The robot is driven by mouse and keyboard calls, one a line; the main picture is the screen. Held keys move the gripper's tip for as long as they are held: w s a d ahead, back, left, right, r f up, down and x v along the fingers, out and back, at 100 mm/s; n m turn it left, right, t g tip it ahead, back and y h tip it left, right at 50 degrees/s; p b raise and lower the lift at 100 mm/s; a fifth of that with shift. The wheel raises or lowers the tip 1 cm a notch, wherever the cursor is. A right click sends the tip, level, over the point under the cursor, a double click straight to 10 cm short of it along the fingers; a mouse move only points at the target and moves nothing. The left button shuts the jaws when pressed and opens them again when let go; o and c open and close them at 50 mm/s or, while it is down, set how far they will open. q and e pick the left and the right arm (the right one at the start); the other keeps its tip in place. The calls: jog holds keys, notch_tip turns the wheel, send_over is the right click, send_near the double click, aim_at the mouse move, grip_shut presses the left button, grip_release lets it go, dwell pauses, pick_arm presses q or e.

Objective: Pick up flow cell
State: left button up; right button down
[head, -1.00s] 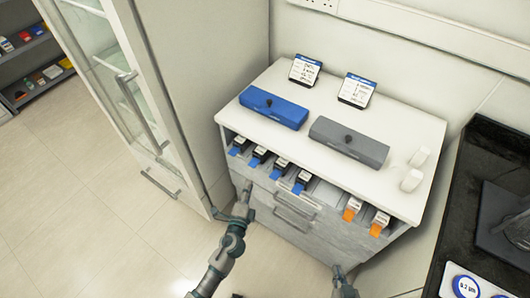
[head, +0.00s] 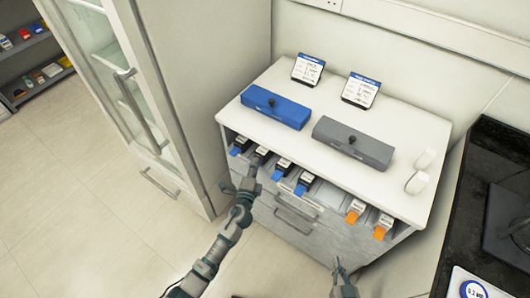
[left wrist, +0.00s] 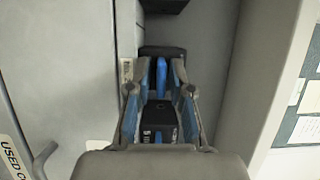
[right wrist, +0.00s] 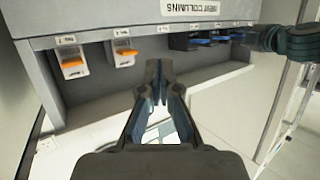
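Several black cartridges with blue tabs, which look like the flow cells, sit in a row in the cabinet's slots, one (head: 282,167) right of my left gripper. My left gripper (head: 250,178) is at the second blue-tabbed one from the left. In the left wrist view, its fingers (left wrist: 160,85) are spread on both sides of a blue tab (left wrist: 161,76), with gaps showing; a black cartridge body (left wrist: 158,122) shows between them. My right gripper (head: 341,266) hangs empty low before the cabinet's right side. In the right wrist view its fingertips (right wrist: 159,75) are close together; a gap is unclear.
Two orange-tabbed cartridges (head: 355,210) sit right of the blue ones. A blue box (head: 275,107), a grey box (head: 352,144) and two label stands are on the cabinet top (head: 400,180). A tall glass-door cabinet stands left; a black counter (head: 490,165) stands right.

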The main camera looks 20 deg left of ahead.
pick_arm(q)
jog(key=shift+a+f, duration=0.1)
jog(key=shift+a, duration=0.1)
grip_shut()
jog(key=shift+d, duration=0.2)
